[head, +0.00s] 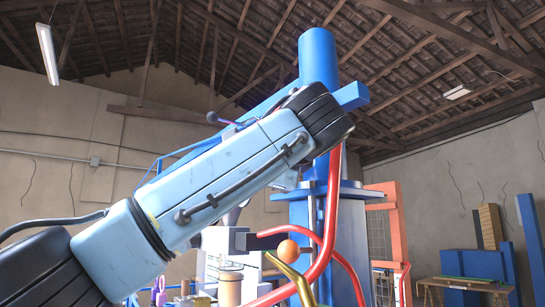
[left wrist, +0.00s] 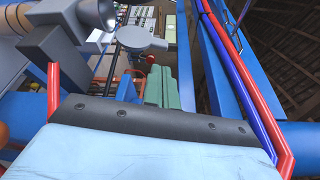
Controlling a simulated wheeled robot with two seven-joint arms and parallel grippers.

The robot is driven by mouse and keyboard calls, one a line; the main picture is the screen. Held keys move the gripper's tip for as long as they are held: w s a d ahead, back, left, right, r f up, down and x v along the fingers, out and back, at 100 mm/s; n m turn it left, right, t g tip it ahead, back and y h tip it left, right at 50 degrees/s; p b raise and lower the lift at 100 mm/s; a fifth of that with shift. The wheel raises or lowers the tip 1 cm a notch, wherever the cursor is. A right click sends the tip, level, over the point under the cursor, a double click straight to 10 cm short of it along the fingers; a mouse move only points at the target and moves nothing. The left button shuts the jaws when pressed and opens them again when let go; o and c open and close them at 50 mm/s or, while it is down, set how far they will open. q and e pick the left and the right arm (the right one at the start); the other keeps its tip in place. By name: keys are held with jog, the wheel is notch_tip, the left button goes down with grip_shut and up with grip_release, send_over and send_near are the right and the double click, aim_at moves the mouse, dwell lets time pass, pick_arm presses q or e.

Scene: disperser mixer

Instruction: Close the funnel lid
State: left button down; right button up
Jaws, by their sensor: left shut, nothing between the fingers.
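My left arm (head: 200,185) reaches from the lower left up across the head view, in front of a blue machine (head: 318,62) with a tall column. The fingers of my left gripper do not show in the head view. A pale blue part of my own with a dark riveted edge fills the bottom of the left wrist view, and no fingers show there. A grey round disc (left wrist: 140,40) and a grey cone-shaped part (left wrist: 97,12) show at its top. I cannot tell if either belongs to the funnel or its lid. My right gripper is not in view.
Red hoses (head: 333,215) and an orange ball (head: 287,250) are close beside my arm in the head view. In the left wrist view, red and blue pipes (left wrist: 235,85) run down the right side.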

pick_arm(q)
jog(key=p+x, duration=0.1)
jog(key=x, duration=0.4)
jog(key=shift+w+f+p, duration=0.1)
jog(key=shift+w+p, duration=0.15)
jog(key=shift+p, duration=0.15)
jog(key=shift+w, duration=0.1)
jog(key=shift+a, duration=0.1)
